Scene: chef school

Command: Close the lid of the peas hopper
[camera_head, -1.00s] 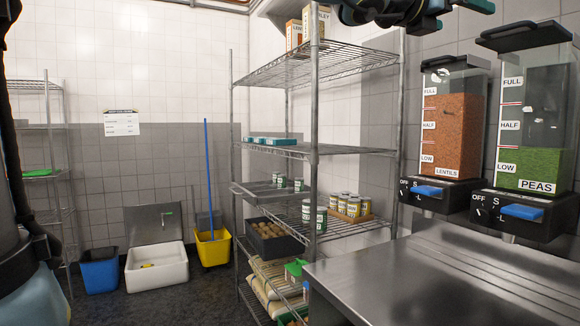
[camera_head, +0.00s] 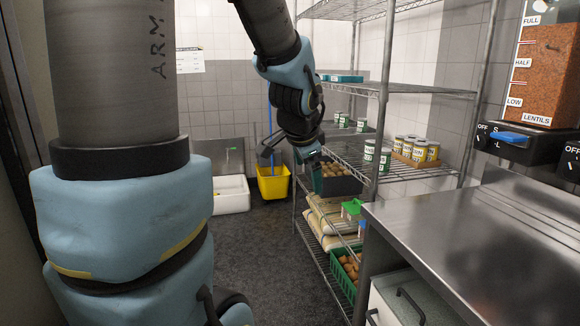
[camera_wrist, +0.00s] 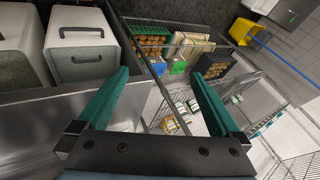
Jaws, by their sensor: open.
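The peas hopper is almost wholly outside the head view. Only part of its black base (camera_head: 570,160) shows at the right edge, and its lid and bin are hidden from both views. The lentils hopper (camera_head: 547,80), a clear bin of orange lentils with a blue lever, stands beside it, its top cut off. My gripper (camera_head: 290,168) hangs low in front of the wire shelves, away from the hoppers. In the wrist view, its two green fingers (camera_wrist: 158,78) are spread apart with nothing between them.
A steel counter (camera_head: 450,215) fills the right. The wire shelf (camera_head: 410,88) holds cans (camera_head: 405,146), sacks and crates. A yellow bucket (camera_head: 273,184) and white sink (camera_head: 231,195) stand behind. Dark floor (camera_head: 275,255) is clear in the middle.

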